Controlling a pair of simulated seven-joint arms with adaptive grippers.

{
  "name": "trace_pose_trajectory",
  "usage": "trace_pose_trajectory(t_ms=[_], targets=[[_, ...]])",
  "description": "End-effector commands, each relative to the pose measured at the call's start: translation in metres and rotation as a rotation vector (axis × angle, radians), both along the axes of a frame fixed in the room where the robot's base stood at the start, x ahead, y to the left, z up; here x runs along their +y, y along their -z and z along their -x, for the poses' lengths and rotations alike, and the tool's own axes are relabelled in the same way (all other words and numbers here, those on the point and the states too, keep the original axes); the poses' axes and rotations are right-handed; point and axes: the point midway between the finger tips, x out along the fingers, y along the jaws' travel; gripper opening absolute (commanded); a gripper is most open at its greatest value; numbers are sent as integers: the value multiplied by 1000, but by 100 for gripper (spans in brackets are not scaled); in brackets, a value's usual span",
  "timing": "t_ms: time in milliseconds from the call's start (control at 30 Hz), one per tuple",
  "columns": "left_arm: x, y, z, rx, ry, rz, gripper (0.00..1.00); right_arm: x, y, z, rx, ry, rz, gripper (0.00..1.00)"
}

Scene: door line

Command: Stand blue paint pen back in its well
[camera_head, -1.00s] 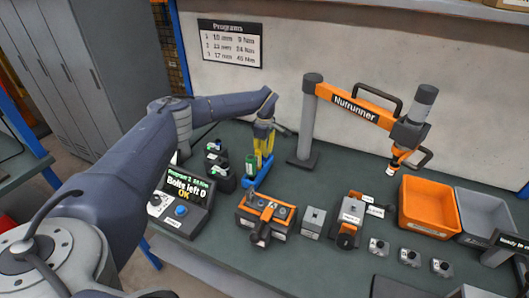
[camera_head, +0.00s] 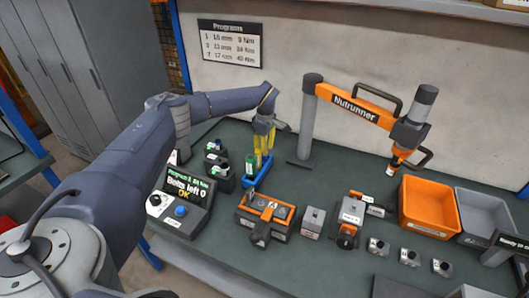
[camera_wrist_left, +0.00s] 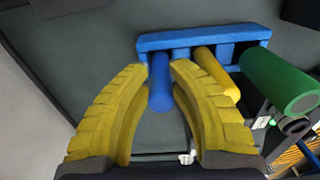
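The blue paint pen (camera_wrist_left: 160,82) stands between the two yellow fingertips of my left gripper (camera_wrist_left: 160,68). The fingertips close in on both its sides, with no clear gap. Its far end meets the blue rack (camera_wrist_left: 153,42); how deep it sits is hidden. A yellow pen (camera_wrist_left: 217,73) stands in the rack beside it, to the right. In the head view my left gripper (camera_head: 264,138) is over the blue rack (camera_head: 250,184) and hides the blue pen. My right gripper is not in view.
A green cylinder (camera_wrist_left: 278,80) is close right of the rack in the wrist view.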

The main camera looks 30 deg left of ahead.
Motion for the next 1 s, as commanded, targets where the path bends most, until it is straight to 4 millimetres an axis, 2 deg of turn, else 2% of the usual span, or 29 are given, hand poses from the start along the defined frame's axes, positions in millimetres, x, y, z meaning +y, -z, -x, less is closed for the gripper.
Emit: trace_pose_trajectory(t_ms=[200, 500, 700, 1000], targets=[[0, -41, 0, -2, 0, 0, 16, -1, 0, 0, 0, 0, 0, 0], [-1, -84, 0, -1, 1, 0, 16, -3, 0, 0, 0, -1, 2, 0], [-1, -98, 0, 0, 0, -1, 16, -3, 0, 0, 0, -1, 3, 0], [-1, -101, 1, 1, 0, 0, 16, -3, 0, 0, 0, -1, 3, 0]])
